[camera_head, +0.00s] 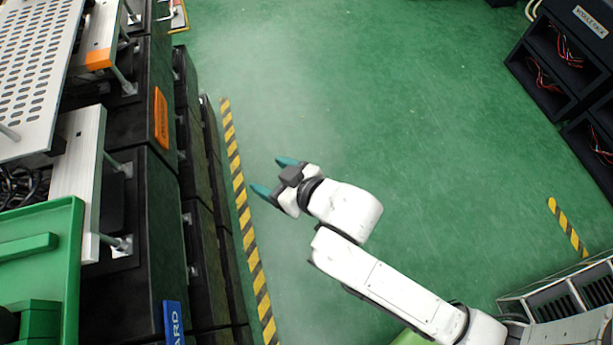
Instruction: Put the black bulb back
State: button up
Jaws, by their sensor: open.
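My gripper (273,176) has teal fingertips that are spread apart with nothing between them. It is over the green floor, just right of the yellow-and-black floor stripe, and points left toward the dark cabinets. No other bulb is clearly visible. My gripper is well to the right of it and apart from it.
Black cabinets (150,230) line the left side, with a perforated metal plate (35,70) and a green tray (65,260) on top. Black open boxes with wires (540,75) stand at the upper right. A grey slotted unit (560,300) is at lower right. The middle floor is clear.

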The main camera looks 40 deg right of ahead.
jog(key=s+d+f+m+g+h, duration=0.1)
jog(key=s+d+f+g, duration=0.2)
jog(key=s, duration=0.7)
jog(key=s+d+f+m+g+h, duration=0.2)
jog(key=s+d+f+g, duration=0.2)
jog(key=s+d+g, duration=0.3)
jog(key=s+d, duration=0.3)
jog(key=shift+s+g, duration=0.15)
jog(key=shift+g, duration=0.25)
